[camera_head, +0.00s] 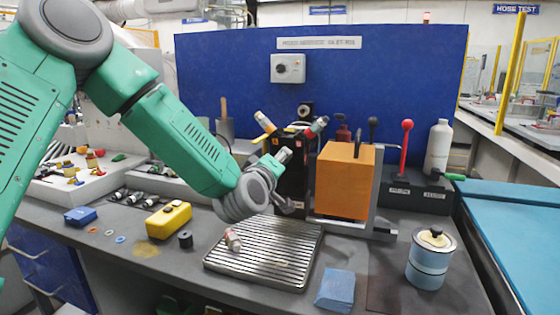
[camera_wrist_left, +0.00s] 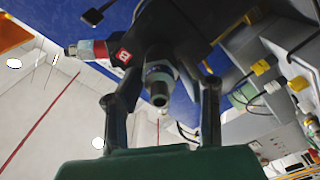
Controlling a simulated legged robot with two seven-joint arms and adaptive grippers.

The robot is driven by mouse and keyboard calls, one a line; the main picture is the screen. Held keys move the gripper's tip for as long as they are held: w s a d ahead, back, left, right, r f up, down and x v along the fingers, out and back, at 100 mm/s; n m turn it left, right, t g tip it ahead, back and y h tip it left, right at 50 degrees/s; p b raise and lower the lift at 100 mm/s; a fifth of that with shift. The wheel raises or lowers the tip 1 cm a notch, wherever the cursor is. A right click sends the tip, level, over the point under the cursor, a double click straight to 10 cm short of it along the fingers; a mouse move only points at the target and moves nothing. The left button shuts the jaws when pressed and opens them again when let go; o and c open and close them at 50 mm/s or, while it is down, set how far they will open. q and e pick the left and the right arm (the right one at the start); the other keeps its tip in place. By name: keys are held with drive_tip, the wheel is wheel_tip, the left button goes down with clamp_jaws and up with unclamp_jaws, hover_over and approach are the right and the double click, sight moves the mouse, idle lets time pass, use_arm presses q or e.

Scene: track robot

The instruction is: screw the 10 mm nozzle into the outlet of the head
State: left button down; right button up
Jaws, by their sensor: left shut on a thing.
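The head (camera_head: 292,185) is a dark upright block behind the slatted tray, with orange- and red-banded, metal-tipped fittings at its top. My left gripper (camera_head: 288,205) is low in front of it, with the wrist hiding part of the block. In the left wrist view, the gripper (camera_wrist_left: 158,75) is closed around a short metal nozzle (camera_wrist_left: 158,92), whose open round end faces the camera. The dark head (camera_wrist_left: 165,30) is right behind the nozzle. I cannot read the nozzle's size or tell whether its thread is engaged. My right gripper is not in view.
An orange block (camera_head: 342,182) stands right of the head. A blue-grey can (camera_head: 431,262), a blue block (camera_head: 335,290) and a yellow case (camera_head: 168,220) sit on the bench.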

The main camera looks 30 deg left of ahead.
use_arm(q)
drive_tip(key=m+p, duration=0.1)
drive_tip(key=m, duration=0.2)
drive_tip(key=shift+d+r+p, duration=0.1)
drive_tip(key=shift+r+p, duration=0.05)
drive_tip(key=shift+p, duration=0.15)
drive_tip(key=m+p, duration=0.1)
drive_tip(key=m, duration=0.3)
drive_tip(key=m+p, duration=0.1)
drive_tip(key=m, duration=0.1)
drive_tip(key=shift+m, duration=1.1)
drive_tip(key=shift+m+p, duration=0.55)
drive_tip(key=shift+m, duration=0.55)
drive_tip(key=m, duration=0.3)
drive_tip(key=shift+m, duration=0.4)
drive_tip(key=m, duration=0.4)
drive_tip(key=shift+d, duration=0.1)
drive_tip(key=shift+m, duration=1.1)
